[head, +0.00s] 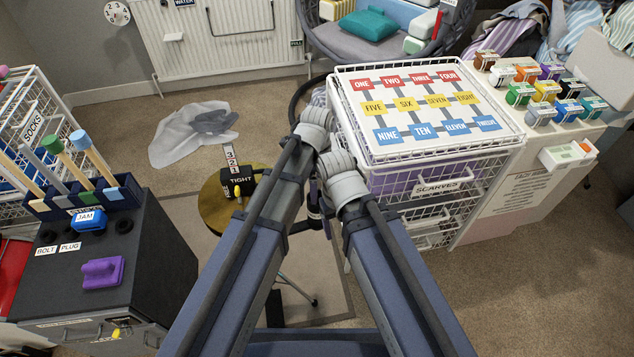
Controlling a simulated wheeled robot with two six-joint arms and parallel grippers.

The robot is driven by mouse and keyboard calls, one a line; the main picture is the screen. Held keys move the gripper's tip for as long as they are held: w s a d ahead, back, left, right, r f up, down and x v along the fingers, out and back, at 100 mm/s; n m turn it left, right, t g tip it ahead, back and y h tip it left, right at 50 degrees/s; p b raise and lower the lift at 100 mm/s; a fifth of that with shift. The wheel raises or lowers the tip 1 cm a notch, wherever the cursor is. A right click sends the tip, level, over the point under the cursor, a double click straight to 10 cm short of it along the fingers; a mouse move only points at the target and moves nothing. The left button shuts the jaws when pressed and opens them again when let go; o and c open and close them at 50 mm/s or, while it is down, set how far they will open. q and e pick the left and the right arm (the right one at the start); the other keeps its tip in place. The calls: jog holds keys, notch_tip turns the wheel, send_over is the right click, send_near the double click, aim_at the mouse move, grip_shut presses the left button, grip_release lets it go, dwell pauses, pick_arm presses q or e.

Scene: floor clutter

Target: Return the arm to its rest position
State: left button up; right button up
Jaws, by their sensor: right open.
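My two arms reach up from the bottom middle of the head view, with their blue links side by side and their grey joints close together. My right gripper (316,212) shows only as a small dark part between the arms, below the grey joints. It is open, and I see nothing held in it. Most of it is hidden by the arm links.
A white wire drawer unit (432,207) with a number board (425,105) stands close right. A dark cabinet (150,262) is at left. Carpet lies open at lower right.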

pick_arm(q)
notch_tip(320, 180, down, 8)
jog(key=b, duration=0.8)
